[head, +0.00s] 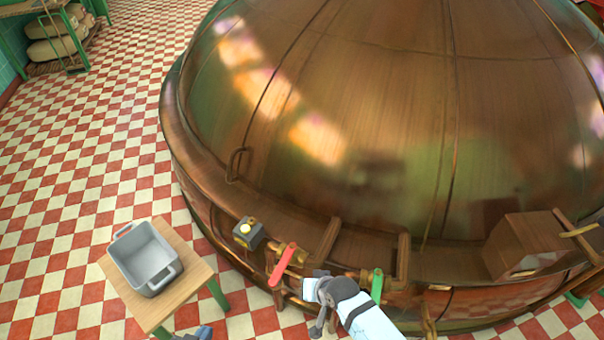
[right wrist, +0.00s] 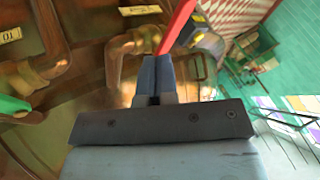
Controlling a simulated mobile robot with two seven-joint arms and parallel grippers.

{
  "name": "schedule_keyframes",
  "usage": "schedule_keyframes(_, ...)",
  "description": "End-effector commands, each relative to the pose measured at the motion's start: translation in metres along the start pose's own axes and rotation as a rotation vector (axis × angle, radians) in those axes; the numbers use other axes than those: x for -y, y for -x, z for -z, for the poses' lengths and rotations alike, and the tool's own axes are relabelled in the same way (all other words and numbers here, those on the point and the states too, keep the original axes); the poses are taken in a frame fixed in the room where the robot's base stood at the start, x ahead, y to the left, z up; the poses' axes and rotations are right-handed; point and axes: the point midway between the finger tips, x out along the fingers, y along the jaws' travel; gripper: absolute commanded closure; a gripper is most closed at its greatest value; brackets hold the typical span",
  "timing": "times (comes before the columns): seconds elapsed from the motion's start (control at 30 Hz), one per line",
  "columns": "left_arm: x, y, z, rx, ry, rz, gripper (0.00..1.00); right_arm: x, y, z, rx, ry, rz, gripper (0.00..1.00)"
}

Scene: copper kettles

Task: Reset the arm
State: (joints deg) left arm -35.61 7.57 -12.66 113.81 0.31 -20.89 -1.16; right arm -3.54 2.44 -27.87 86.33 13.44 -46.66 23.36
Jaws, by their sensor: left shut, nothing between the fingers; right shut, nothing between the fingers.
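My left gripper (head: 202,333) shows only as blue-grey fingertips at the bottom edge of the head view, by the small table; it is shut and empty. My right arm reaches in from the bottom, its hand in front of the kettle's rim between a red lever and a green lever. In the right wrist view my right gripper (right wrist: 156,75) is shut with nothing between its fingers. The red lever (head: 283,265) rises just beyond its fingertips there (right wrist: 176,24); I cannot tell whether they touch. The green lever (head: 377,286) is at that view's left edge (right wrist: 12,106).
The big copper kettle (head: 370,110) fills the middle and right. A small wooden table (head: 190,290) holds a grey tub (head: 122,248). Sacks (head: 55,48) lie far left. The checkered floor at left is clear.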

Motion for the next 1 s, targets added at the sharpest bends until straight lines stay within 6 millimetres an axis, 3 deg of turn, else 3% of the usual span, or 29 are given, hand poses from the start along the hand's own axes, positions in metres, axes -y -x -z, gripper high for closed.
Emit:
schedule_keyframes(0.17, 0.0, 0.0, 0.0, -0.001, 0.0, 0.0, 1.0, -0.001, 0.004, -0.001, 0.002, 0.004, -0.004, 1.0)
schedule_keyframes(0.27, 0.0, 0.0, 0.001, -0.001, 0.0, 0.0, 1.0, -0.007, 0.026, -0.004, 0.01, 0.022, -0.023, 1.0)
schedule_keyframes(0.37, 0.001, 0.0, 0.001, -0.002, 0.0, 0.001, 1.0, -0.021, 0.07, -0.01, 0.029, 0.061, -0.069, 1.0)
schedule_keyframes(0.5, 0.001, -0.001, 0.002, -0.003, -0.001, 0.001, 1.0, -0.048, 0.152, -0.021, 0.071, 0.128, -0.165, 1.0)
schedule_keyframes(0.6, 0.001, -0.001, 0.002, -0.003, -0.001, 0.001, 1.0, -0.061, 0.198, -0.027, 0.097, 0.163, -0.222, 1.0)
schedule_keyframes(0.8, 0.0, 0.0, 0.001, -0.002, -0.001, 0.0, 1.0, -0.077, 0.265, -0.037, 0.137, 0.208, -0.304, 1.0)
schedule_keyframes(1.0, 0.0, 0.0, 0.001, -0.002, -0.001, 0.001, 1.0, -0.086, 0.317, -0.047, 0.172, 0.237, -0.367, 1.0)
